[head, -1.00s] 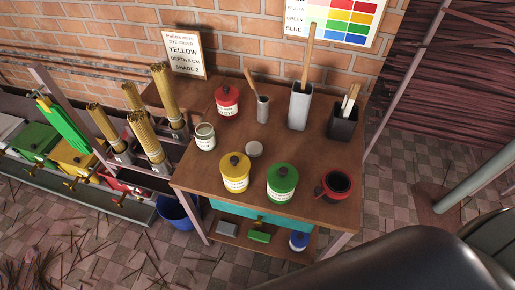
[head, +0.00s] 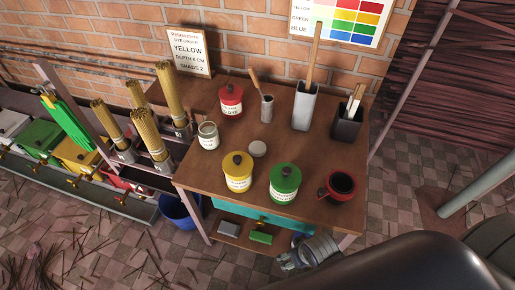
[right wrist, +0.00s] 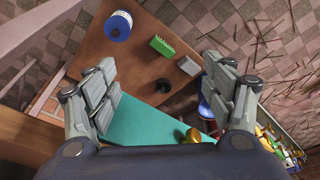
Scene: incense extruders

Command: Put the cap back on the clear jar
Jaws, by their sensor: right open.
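The clear jar (head: 208,136), a small labelled glass jar, stands upright and uncapped on the wooden table, left of centre. A small round pale-grey cap (head: 257,149) lies flat on the table to its right, apart from it. My right gripper (head: 290,263) is low in front of the table's front edge, by the lower shelf, well away from both. In the right wrist view its two fingers (right wrist: 168,80) are spread wide with nothing held between them. The jar and cap are not in the wrist view. My left gripper is not in view.
Yellow (head: 237,173), green (head: 284,182) and red (head: 231,101) lidded jars stand around the cap. A red mug-like pot (head: 340,186) is at the right front. A teal drawer (right wrist: 140,120) and a lower shelf holding a blue-labelled jar (right wrist: 118,25) are near my right gripper.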

